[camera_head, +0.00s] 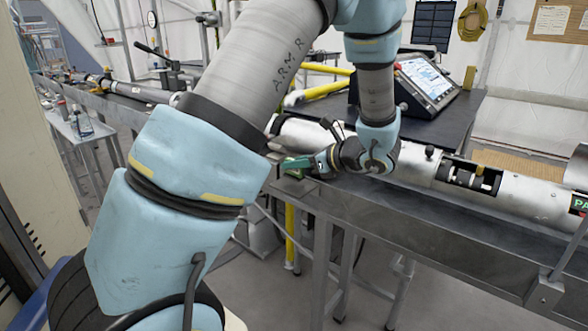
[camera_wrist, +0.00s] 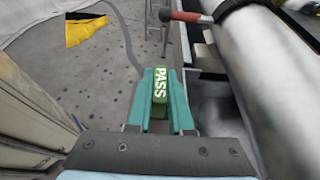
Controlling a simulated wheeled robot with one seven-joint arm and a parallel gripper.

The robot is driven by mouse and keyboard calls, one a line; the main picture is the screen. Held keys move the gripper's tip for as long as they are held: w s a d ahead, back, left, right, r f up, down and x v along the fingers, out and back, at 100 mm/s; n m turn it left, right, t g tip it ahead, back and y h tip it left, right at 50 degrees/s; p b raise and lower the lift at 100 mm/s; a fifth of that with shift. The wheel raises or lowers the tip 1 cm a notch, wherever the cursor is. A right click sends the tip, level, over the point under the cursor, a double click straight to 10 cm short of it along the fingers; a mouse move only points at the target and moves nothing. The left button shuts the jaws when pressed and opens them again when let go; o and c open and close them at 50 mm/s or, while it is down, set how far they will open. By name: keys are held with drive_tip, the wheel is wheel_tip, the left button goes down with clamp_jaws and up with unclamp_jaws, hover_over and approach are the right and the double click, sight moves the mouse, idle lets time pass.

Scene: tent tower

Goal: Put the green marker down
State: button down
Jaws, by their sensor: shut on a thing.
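The green marker (camera_wrist: 160,88) is a small green block with the word PASS in white on its top. In the wrist view it sits between the two teal fingers of my gripper (camera_wrist: 161,90), which are shut on it. In the head view my gripper (camera_head: 300,163) reaches left from my wrist, low over the near edge of the metal bench (camera_head: 430,222), beside the long silver tube (camera_head: 408,165). The marker is hard to tell from the fingers there. I cannot tell whether its underside touches the bench.
In the wrist view the silver tube (camera_wrist: 270,60) runs close on the right, with a red-handled tool (camera_wrist: 190,16) ahead. Open floor (camera_wrist: 90,75) lies to the left, past the bench edge. A tilted screen (camera_head: 428,80) stands on the dark table behind.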

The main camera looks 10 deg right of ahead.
drive_tip(key=shift+f, duration=0.9)
drive_tip(key=c, duration=0.8)
unclamp_jaws()
drive_tip(key=shift+f, duration=0.15)
